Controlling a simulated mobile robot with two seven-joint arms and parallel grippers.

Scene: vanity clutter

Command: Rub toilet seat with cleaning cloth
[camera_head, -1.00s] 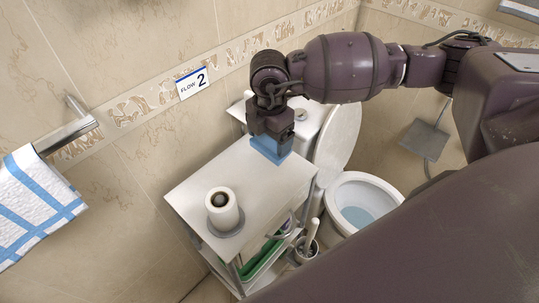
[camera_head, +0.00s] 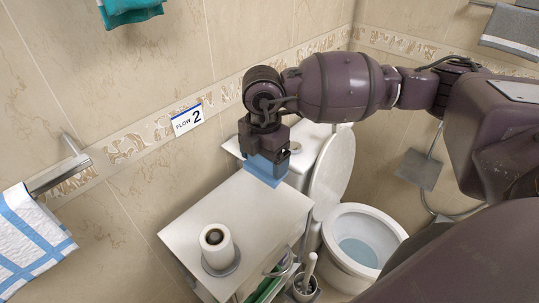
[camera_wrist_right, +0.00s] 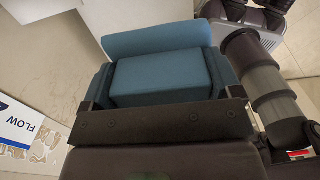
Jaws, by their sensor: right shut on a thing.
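My right gripper (camera_head: 268,158) points down and is shut on the blue cleaning cloth (camera_head: 264,171). The cloth appears just above the far right part of the white cabinet top (camera_head: 262,218); I cannot tell whether it touches. In the right wrist view the folded cloth (camera_wrist_right: 155,72) fills the space between the jaws. The white toilet (camera_head: 335,238) stands right of the cabinet, with its lid (camera_head: 331,172) raised and its round seat rim and open bowl exposed. The gripper is to the left of the toilet, apart from it. My left gripper is not in view.
A toilet paper roll on a holder (camera_head: 216,243) stands on the cabinet. A toilet brush (camera_head: 308,270) stands between cabinet and toilet. A towel rail (camera_head: 60,175) with a checked towel (camera_head: 30,245) is at left. A grey plate (camera_head: 420,168) is by the right wall.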

